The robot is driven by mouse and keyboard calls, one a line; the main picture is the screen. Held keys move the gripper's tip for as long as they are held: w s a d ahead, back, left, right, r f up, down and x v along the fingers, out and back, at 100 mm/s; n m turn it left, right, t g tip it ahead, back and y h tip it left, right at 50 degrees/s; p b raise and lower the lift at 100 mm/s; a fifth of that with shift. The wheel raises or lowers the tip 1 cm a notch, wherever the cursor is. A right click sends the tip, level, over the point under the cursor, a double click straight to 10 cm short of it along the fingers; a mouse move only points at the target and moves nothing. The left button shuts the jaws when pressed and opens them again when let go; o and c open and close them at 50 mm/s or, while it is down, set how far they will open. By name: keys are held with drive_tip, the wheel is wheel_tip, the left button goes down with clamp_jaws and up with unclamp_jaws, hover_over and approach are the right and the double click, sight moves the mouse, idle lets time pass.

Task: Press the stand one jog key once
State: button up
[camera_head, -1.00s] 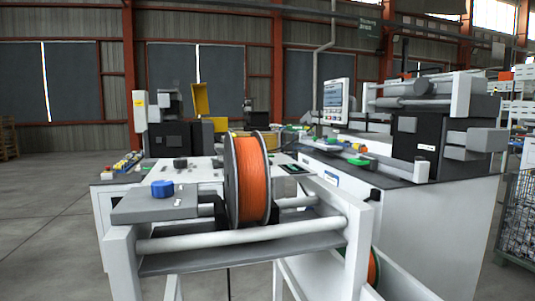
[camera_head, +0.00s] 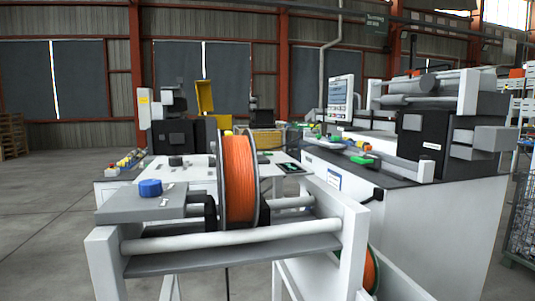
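A white-framed stand (camera_head: 352,240) fills the near middle of the head view, with a light roller bar (camera_head: 230,242) across its front. A spool of orange filament (camera_head: 238,180) sits upright on it. A grey plate (camera_head: 120,207) on the stand's left carries a round blue knob (camera_head: 150,187) and a small light tag. A small dark panel with a green mark (camera_head: 291,168) lies behind the spool's right side. I cannot tell which part is the stand one jog key; no key label is readable. My gripper is not in view.
A long white machine bench (camera_head: 420,225) with a screen (camera_head: 338,98) and grey rollers stands on the right. Another orange spool (camera_head: 370,272) shows low behind the stand's right leg. A wire cage (camera_head: 522,225) stands far right.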

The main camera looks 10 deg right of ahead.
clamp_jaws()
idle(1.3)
